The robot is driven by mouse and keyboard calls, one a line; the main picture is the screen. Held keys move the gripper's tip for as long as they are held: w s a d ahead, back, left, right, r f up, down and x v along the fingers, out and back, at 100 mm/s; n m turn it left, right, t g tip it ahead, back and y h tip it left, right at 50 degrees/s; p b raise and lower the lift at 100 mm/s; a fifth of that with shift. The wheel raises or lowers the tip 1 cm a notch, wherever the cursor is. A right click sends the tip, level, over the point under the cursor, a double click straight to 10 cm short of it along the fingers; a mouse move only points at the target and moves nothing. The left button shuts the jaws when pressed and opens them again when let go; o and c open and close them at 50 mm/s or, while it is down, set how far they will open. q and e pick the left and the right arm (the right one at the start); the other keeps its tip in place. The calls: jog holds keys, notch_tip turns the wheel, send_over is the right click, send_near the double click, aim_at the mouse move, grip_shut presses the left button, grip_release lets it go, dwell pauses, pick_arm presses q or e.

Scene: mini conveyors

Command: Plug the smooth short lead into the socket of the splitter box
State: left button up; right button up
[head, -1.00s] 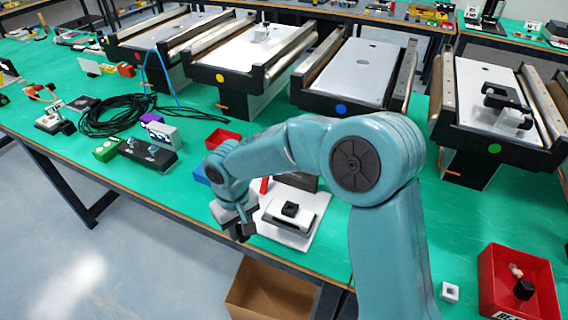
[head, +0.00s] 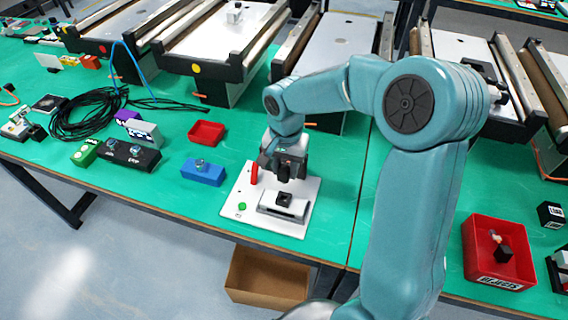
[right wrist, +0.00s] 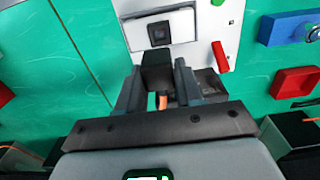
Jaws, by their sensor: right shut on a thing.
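My right gripper (head: 284,178) hangs over the white board (head: 236,205), just behind a low box with a white top (head: 268,209) and a raised black square socket (head: 284,199). I take this for the splitter box; its socket (right wrist: 160,33) also shows in the right wrist view. The right gripper (right wrist: 157,88) is shut on a black plug end (right wrist: 156,68), probably the smooth short lead. A bit of orange shows between the fingers; the rest of the lead is hidden. The plug looks apart from the socket. My left gripper is out of view.
A red handle (head: 254,173) and green button (head: 242,206) are on the board. A blue box (head: 203,172), red tray (head: 206,132) and coiled black cable (head: 95,118) lie left. A red rejects bin (head: 499,270) stands right. A cardboard box (head: 265,277) sits below the table edge.

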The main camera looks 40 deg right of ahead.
jog(key=shift+w+a, duration=0.1)
jog(key=shift+f+b, duration=0.7)
jog(key=shift+b, duration=0.05)
notch_tip(320, 180, down, 4)
jog(key=b, duration=0.3)
jog(key=shift+f+b, duration=0.2)
jog(key=shift+b, duration=0.2)
dwell(1.0)
jog(key=shift+f+b, duration=1.4)
jog(key=shift+b, duration=0.1)
